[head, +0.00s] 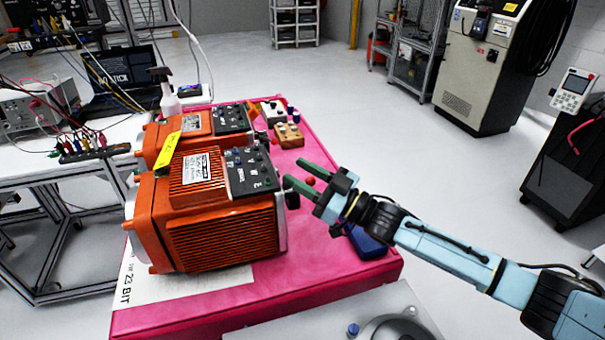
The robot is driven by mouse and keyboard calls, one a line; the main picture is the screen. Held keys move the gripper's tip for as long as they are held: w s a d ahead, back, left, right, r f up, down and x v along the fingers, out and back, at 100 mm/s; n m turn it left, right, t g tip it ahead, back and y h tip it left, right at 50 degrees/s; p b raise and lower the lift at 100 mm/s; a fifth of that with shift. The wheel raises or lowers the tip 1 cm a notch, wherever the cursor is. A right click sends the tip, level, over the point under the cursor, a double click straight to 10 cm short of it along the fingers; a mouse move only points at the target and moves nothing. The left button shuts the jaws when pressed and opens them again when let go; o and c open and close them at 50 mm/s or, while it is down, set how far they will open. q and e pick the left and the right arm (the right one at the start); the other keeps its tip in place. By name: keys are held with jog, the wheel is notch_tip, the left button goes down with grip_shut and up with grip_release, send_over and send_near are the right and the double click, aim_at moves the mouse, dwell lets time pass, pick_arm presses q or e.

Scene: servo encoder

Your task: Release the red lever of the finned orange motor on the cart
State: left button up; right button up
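The finned orange motor (222,243) stands at the front of the pink-topped cart (325,280), with a black connector panel (251,172) on its top right. My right gripper (294,173) comes in from the right, its two green fingers spread apart just right of that panel. A small red knob (310,181) shows between the fingers near their base; I cannot tell whether it is the end of the red lever or whether a finger touches it. The rest of any lever is hidden. My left gripper is not in view.
A second orange motor (183,134) with a yellow tag stands behind the first. A brown block (289,135) and a blue object (368,240) lie on the cart. A cluttered bench (60,172) is at left. Open floor lies to the right.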

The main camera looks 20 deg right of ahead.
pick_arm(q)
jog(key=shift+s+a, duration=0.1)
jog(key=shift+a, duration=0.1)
pick_arm(e)
jog(key=shift+s, duration=0.1)
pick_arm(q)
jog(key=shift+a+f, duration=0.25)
pick_arm(e)
jog(key=v, duration=1.3)
jog(key=shift+d, duration=0.15)
